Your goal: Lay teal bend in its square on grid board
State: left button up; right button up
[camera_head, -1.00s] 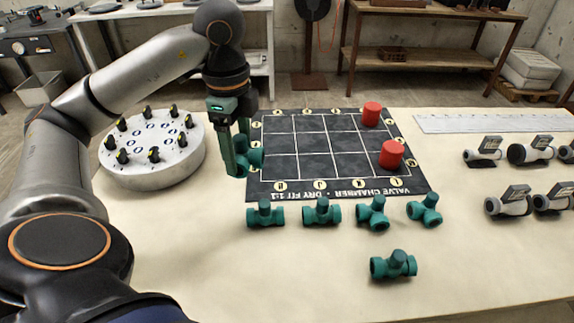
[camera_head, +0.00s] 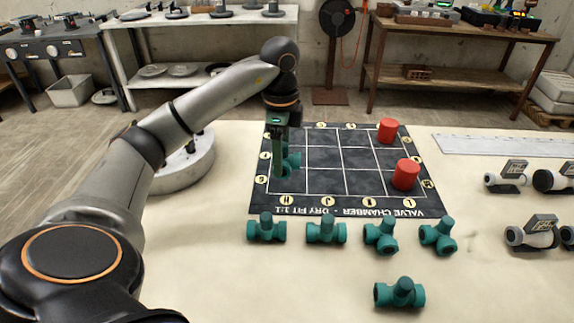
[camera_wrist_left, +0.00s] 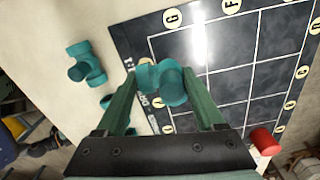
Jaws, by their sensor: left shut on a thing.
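My left gripper (camera_head: 281,165) is over the left column of the dark grid board (camera_head: 325,183). It is shut on a teal bend (camera_head: 292,160), which also shows between the fingers in the left wrist view (camera_wrist_left: 162,82). The bend appears held above the board; the exact gap is hard to tell. The board has white grid lines and round lettered labels along its edges. Two red cylinders stand on its right side, one far (camera_head: 388,130) and one nearer (camera_head: 405,174). My right gripper is not in view.
Several teal fittings (camera_head: 326,230) lie in front of the board, with one (camera_head: 399,293) closer to me. Grey valves (camera_head: 507,177) stand at the right, near a white ruler (camera_head: 495,144). A round white turntable (camera_head: 187,165) is partly hidden behind my left arm.

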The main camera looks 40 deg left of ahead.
aim_at(287, 158)
pick_arm(q)
jog(key=w+f, duration=0.2)
jog(key=shift+w+a+f, duration=0.15)
jog(key=shift+a+f, duration=0.15)
jog(key=shift+f, duration=0.1)
jog(key=shift+f+b, duration=0.35)
jog(key=shift+f, duration=1.15)
jog(key=shift+f, duration=0.15)
jog(key=o, duration=1.4)
notch_tip(287, 158, up, 11)
jog(key=p, duration=0.3)
jog(key=shift+r+p, duration=0.3)
jog(key=shift+r, duration=0.35)
